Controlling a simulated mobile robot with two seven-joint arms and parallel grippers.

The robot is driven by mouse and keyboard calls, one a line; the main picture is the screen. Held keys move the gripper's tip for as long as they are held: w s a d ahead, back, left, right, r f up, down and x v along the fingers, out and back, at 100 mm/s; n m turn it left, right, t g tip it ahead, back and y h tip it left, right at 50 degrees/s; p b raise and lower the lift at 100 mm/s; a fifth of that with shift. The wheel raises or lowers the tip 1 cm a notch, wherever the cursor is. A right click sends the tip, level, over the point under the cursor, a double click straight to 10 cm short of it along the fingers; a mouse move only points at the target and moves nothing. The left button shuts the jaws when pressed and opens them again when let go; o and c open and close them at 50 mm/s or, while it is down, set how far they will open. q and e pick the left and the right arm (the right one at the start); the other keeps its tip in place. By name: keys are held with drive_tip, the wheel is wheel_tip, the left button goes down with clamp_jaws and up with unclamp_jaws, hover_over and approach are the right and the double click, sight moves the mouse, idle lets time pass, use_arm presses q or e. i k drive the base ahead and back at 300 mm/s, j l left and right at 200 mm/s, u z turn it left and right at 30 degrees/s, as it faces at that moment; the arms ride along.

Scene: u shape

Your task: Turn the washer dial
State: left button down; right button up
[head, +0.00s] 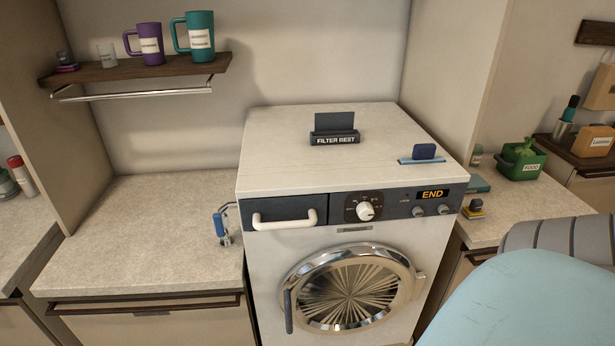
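The washer (258,180) stands in the middle of the head view, white, between two counters. Its round white dial (365,211) sits on the dark control panel, right of the drawer with a white handle (285,220). Small markings surround the dial; they are too small to read. A display (432,195) on the panel's right reads END in orange, above two small grey knobs (431,210). The round chrome-rimmed door (350,290) below looks shut. Neither gripper is in view, and nothing touches the dial.
A FILTER REST holder (334,137) and a blue item on a light-blue tray (421,160) stand on the washer top. A blue-handled metal fitting (222,228) is at its left side. A green FOOD box (522,160) stands on the right counter.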

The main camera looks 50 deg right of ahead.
sight(365, 211)
drive_tip(key=i+j+z, duration=0.2)
drive_tip(key=z, duration=0.25)
drive_tip(key=i+j+z, duration=0.15)
drive_tip(key=z, duration=0.3)
drive_tip(key=j+z, duration=0.1)
drive_tip(key=z, duration=0.9)
